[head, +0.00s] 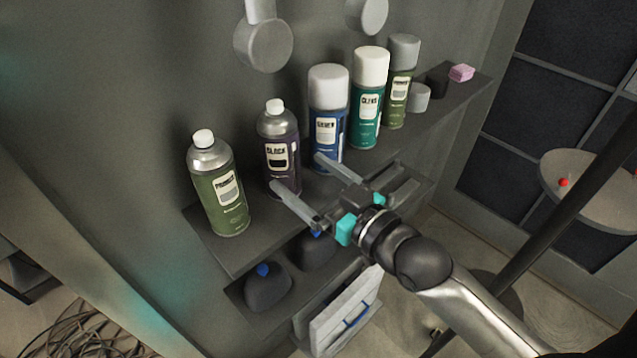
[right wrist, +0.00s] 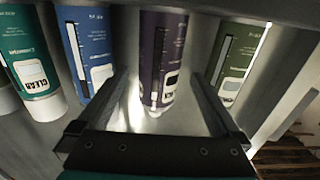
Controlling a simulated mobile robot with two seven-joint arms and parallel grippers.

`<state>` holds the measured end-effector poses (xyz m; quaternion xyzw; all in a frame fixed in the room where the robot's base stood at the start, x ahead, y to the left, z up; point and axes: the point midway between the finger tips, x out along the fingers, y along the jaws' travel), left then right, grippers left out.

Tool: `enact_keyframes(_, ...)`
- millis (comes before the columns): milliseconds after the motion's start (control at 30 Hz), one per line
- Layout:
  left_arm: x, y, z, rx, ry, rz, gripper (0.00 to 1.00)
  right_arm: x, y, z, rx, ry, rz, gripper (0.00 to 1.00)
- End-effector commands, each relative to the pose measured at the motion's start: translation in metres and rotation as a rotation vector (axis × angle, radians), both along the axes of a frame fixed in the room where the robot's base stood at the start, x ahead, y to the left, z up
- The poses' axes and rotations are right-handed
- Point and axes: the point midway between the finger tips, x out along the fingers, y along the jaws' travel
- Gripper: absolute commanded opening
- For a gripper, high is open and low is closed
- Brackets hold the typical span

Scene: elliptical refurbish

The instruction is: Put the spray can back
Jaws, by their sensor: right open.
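Several spray cans stand upright in a row on a dark wall shelf (head: 225,246). The purple can (head: 279,150) is second from the left, between a green can (head: 220,190) and a blue can (head: 328,115). A teal can (head: 369,100) and an olive can (head: 400,85) stand farther right. My right gripper (head: 297,172) is open at the shelf, its fingers pointing at the purple can. In the right wrist view the purple can (right wrist: 163,55) appears centred between the open fingers (right wrist: 160,78); I cannot tell whether they touch it. My left gripper is out of view.
A pink block (head: 461,73) and small cups (head: 419,98) sit at the shelf's right end. Grey round fixtures (head: 263,43) hang above the cans. A lower shelf holds dark rounded objects (head: 267,291). A round table (head: 600,195) stands at right. Cables (head: 85,335) lie on the floor.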

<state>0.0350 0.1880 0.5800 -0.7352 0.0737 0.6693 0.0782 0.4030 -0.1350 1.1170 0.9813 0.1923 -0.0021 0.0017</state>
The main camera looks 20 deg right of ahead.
Motion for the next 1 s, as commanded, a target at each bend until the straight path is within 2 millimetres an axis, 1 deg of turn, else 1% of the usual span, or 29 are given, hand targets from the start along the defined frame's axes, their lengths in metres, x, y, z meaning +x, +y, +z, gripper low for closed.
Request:
enact_keyframes(33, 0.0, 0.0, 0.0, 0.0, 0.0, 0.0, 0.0, -0.006, -0.003, -0.001, -0.001, 0.003, -0.001, 1.0)
enact_keyframes(100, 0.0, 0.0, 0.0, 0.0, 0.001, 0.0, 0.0, -0.012, -0.005, -0.001, 0.0, 0.002, -0.001, 1.0)
enact_keyframes(300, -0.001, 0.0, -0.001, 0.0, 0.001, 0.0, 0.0, -0.023, -0.01, 0.0, 0.001, 0.0, 0.0, 1.0)
enact_keyframes(1000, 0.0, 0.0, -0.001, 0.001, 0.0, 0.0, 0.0, -0.024, -0.01, 0.0, 0.001, -0.001, 0.0, 1.0)
